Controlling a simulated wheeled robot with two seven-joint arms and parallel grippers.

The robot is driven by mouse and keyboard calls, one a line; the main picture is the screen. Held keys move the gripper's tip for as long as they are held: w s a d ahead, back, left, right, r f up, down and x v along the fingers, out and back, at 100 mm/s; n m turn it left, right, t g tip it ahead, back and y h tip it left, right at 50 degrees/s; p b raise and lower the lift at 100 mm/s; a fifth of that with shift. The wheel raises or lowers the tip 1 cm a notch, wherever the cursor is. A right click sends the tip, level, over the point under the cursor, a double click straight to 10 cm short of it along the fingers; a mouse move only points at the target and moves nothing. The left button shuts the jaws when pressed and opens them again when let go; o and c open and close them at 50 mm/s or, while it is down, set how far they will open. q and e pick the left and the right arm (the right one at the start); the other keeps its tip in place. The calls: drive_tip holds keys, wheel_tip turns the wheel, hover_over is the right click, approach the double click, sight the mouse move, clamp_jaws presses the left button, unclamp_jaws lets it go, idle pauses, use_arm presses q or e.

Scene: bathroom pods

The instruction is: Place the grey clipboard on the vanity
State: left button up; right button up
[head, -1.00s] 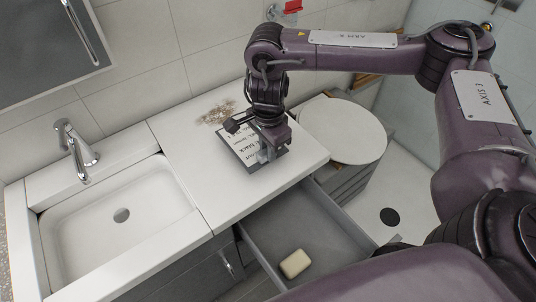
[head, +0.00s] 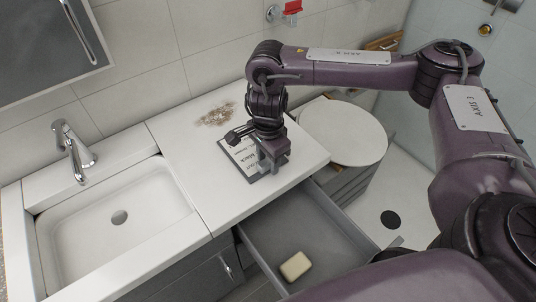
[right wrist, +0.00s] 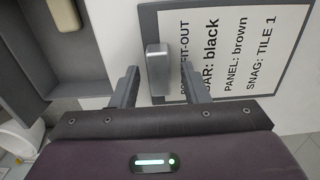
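The grey clipboard (head: 238,154), with a white printed sheet, lies flat on the white vanity top (head: 185,165), near its front right part. My right gripper (head: 271,164) is over the clipboard's near right end and hides part of it. In the right wrist view, the clipboard (right wrist: 232,50) shows its grey metal clip (right wrist: 157,70) between the two fingers of my right gripper (right wrist: 158,80). The fingers stand apart, with a gap on each side of the clip, so the gripper is open. My left gripper is not in view.
A sink basin (head: 118,218) is left of the clipboard. A brown smudge (head: 215,114) marks the vanity behind it. Below the front edge, an open grey drawer (head: 315,235) holds a soap bar (head: 295,266). A round white lid (head: 345,132) is at the right.

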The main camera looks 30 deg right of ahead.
drive_tip(key=shift+w+r+p, duration=0.1)
drive_tip(key=shift+r+p, duration=0.2)
drive_tip(key=shift+r, duration=0.3)
wheel_tip(320, 180, up, 11)
drive_tip(key=p, duration=0.2)
drive_tip(key=shift+r+p, duration=0.15)
drive_tip(key=shift+p, duration=0.15)
